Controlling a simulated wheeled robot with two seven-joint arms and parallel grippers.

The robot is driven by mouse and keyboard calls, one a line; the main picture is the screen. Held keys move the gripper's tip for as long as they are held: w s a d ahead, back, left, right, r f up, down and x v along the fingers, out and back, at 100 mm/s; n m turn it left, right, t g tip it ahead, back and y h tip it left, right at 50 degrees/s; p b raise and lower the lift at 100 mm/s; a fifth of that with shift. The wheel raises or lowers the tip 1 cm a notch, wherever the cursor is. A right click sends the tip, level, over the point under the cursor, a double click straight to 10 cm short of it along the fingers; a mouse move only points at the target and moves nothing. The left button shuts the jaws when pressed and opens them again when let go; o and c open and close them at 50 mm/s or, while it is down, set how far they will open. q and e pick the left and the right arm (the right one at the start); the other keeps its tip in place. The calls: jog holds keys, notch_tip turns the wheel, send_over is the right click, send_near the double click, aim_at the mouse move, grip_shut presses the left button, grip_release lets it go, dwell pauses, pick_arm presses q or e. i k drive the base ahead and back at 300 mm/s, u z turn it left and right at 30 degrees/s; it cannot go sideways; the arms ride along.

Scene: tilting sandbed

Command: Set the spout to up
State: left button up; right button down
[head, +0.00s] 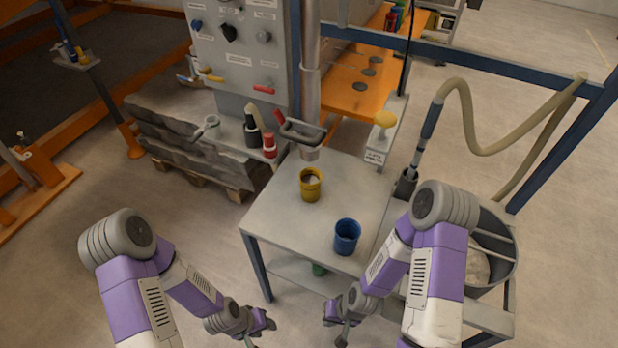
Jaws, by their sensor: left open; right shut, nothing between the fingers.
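The spout (303,131) is a grey trough-like piece at the foot of the vertical grey pipe (311,60), above the back of the grey table. A red handle (279,117) sticks up at its left side. The spout looks roughly level or slightly tilted; its exact setting is hard to tell from here. My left gripper (264,328) is open and empty, low in front of the table. My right gripper (337,322) is shut with nothing in it, near the table's front edge. Both grippers are well apart from the spout.
A yellow cup (310,184) and a blue cup (346,237) stand on the grey table (272,207). Black and red bottles stand left of the spout. A yellow-topped knob (385,120) is at the right. A hose and a grey bin (507,255) occupy the right side.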

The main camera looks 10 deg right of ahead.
aim_at(310, 139)
jog(key=u, duration=2.2)
jog(key=k, duration=0.35)
jog(key=z, duration=1)
